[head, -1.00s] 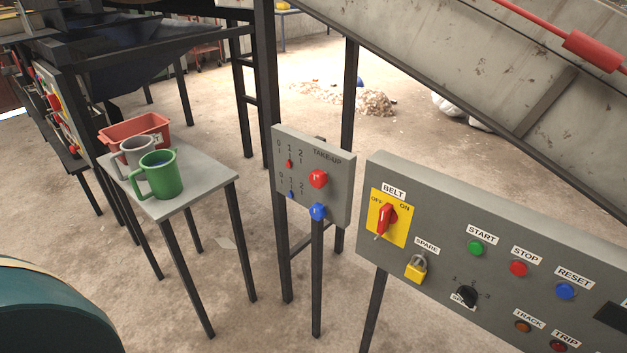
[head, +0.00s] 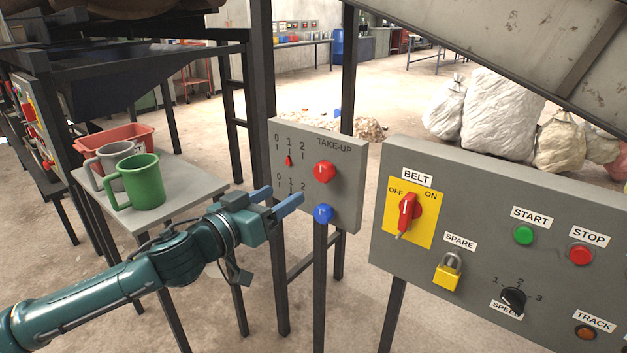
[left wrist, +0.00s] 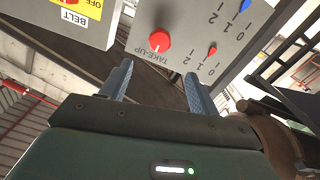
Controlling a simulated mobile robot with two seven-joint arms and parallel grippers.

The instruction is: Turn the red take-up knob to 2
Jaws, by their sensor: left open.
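My left gripper (head: 277,199) is open and empty in front of the panel, lower left of the red knob. My right gripper is not in view.
The BELT panel (head: 465,205) with switch, padlock and buttons stands close on the right. A small table (head: 195,187) at left holds a green mug (head: 140,183), a grey mug (head: 114,155) and a red bin (head: 135,137). A sloping conveyor side (head: 520,50) hangs behind.

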